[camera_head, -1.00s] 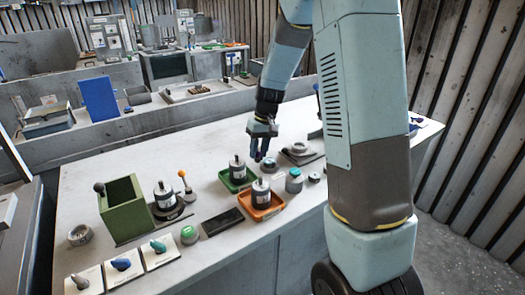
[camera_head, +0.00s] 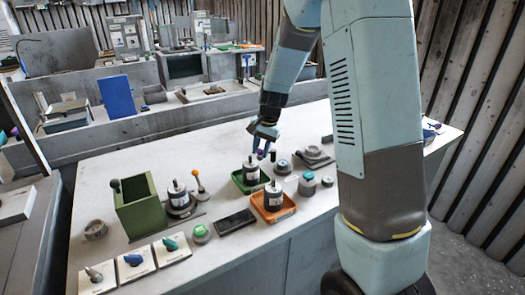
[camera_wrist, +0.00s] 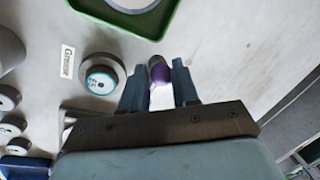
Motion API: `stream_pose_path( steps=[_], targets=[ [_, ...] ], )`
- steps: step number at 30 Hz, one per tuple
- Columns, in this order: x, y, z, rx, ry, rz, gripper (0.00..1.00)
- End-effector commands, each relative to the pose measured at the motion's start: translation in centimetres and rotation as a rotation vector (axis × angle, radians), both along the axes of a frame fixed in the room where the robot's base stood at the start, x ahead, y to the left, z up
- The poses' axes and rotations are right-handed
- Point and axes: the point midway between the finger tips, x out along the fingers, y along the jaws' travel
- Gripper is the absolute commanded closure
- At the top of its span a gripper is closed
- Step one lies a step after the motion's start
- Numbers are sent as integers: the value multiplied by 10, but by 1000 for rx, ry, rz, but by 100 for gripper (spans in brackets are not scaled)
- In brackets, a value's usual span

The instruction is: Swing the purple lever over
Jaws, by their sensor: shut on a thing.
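The purple lever's rounded knob (camera_wrist: 161,75) sits between my two fingertips in the wrist view, with a grey part just beyond it. My gripper (camera_wrist: 160,88) is shut on this knob. In the head view my gripper (camera_head: 262,146) reaches down over the back of the bench, behind the green tray, and a small purple spot (camera_head: 261,154) shows at its fingertips. The lever's base and pivot are mostly hidden by the fingers and palm, so its angle is hard to tell.
The green tray (camera_head: 238,184) and orange tray (camera_head: 291,213) each hold a grey cylinder. A round dial (camera_wrist: 101,82) lies left of my fingers in the wrist view. A green box (camera_head: 140,210) and several small levers stand at the bench's left. Bare bench top lies behind the box.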

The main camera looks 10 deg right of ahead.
Motion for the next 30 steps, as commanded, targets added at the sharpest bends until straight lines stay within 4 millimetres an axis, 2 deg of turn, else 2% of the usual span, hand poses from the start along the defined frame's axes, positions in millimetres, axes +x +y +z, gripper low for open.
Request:
stream_pose_path(
  steps=[20,21,28,30],
  targets=[
    [6,-2,2,-3,-9,-66,100],
    [6,-2,2,-3,-9,-66,68],
    [5,-1,1,-2,-6,-64,46],
    [5,-1,1,-2,-4,-64,45]
  ],
)
